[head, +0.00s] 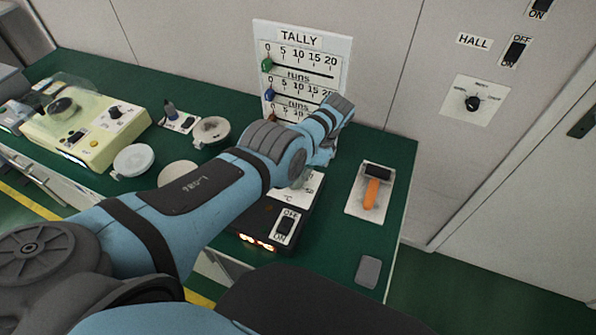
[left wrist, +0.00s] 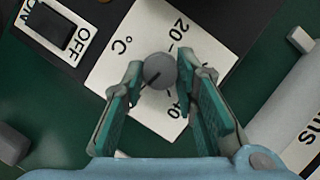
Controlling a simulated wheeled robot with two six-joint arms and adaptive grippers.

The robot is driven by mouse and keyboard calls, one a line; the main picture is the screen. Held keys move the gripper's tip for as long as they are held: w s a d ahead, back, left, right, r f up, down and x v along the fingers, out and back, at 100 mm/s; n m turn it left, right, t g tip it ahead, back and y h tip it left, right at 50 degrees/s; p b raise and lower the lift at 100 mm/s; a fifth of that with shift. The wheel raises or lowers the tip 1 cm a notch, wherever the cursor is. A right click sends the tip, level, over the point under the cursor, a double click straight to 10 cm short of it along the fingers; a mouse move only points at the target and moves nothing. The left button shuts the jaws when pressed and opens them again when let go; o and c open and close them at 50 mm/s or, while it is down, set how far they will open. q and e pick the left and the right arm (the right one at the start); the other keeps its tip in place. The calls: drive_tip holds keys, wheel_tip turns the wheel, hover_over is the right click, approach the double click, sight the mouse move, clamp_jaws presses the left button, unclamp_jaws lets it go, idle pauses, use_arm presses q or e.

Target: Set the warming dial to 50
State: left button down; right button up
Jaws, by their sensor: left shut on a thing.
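The warming dial (left wrist: 159,68) is a round grey knob with a dark pointer line, on a white plate (left wrist: 112,72) marked °C, 20 and 40. In the left wrist view the pointer line runs to the lower left, away from the 20 and toward the left finger; the mark it meets cannot be read. My left gripper (left wrist: 160,88) has its green-padded fingers on either side of the knob and is shut on it. In the head view my arm hides the knob and most of the gripper; part of the white plate (head: 313,185) shows. My right gripper is not in view.
The black warmer (head: 253,222) has an OFF/ON switch (head: 285,226) beside the dial plate. A TALLY board (head: 342,45) stands behind. An orange-handled lever (head: 371,193) lies to the right. Round lids and a cream machine (head: 103,150) are to the left.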

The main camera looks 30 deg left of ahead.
sight(308, 181)
use_arm(q)
drive_tip(key=c, duration=1.3)
unclamp_jaws()
drive_tip(key=v, duration=0.7)
drive_tip(key=shift+d+r, duration=0.2)
drive_tip(key=shift+r, duration=0.05)
